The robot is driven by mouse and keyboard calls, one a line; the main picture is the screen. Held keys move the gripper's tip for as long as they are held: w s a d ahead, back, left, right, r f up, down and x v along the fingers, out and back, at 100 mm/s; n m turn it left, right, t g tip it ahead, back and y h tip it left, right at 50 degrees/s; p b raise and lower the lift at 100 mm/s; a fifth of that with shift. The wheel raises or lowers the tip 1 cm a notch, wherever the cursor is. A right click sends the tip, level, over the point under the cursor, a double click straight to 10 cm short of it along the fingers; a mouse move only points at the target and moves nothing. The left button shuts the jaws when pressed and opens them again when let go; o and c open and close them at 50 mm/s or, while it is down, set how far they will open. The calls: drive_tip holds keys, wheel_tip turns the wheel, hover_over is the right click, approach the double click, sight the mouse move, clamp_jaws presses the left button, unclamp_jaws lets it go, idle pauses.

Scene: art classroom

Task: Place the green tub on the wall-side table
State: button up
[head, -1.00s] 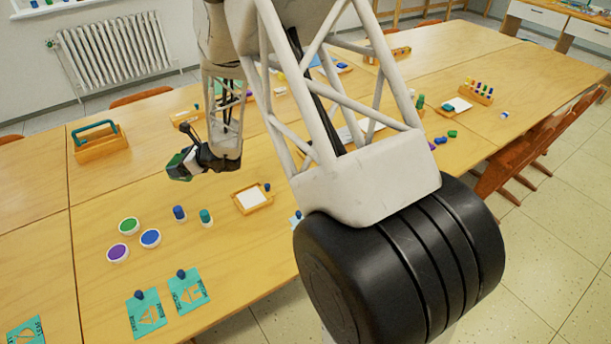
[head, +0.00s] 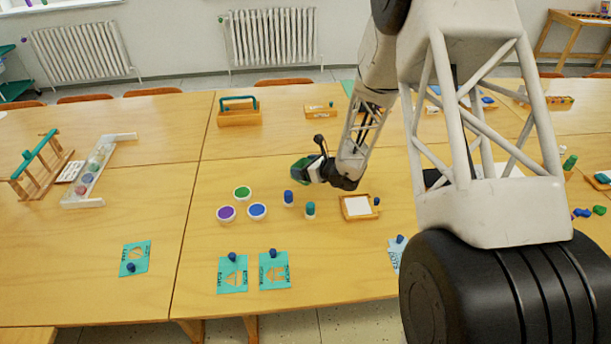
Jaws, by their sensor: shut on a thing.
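My gripper (head: 312,170) is shut on a dark green thing (head: 301,171) that looks like a tub. It is held to the left of the wrist, above the joined wooden tables, and the fingers partly hide it. A round white tub with a green top (head: 242,193) stands on the near table, below and left of my gripper. A purple-topped tub (head: 226,213) and a blue-topped tub (head: 257,210) stand beside it. The back row of tables (head: 165,112) runs along the radiator side. A smaller wooden table (head: 575,20) stands against the wall at the back right.
A wooden caddy with a teal handle (head: 239,114) and a small wooden box (head: 320,110) stand on the back row. The back-left tabletop is clear.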

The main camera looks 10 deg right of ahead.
idle(0.3)
drive_tip(key=shift+f, duration=1.9)
drive_tip(key=shift+f, duration=0.1)
drive_tip(key=o, duration=0.8)
drive_tip(key=shift+v, duration=6.1)
drive_tip(key=shift+a, duration=0.1)
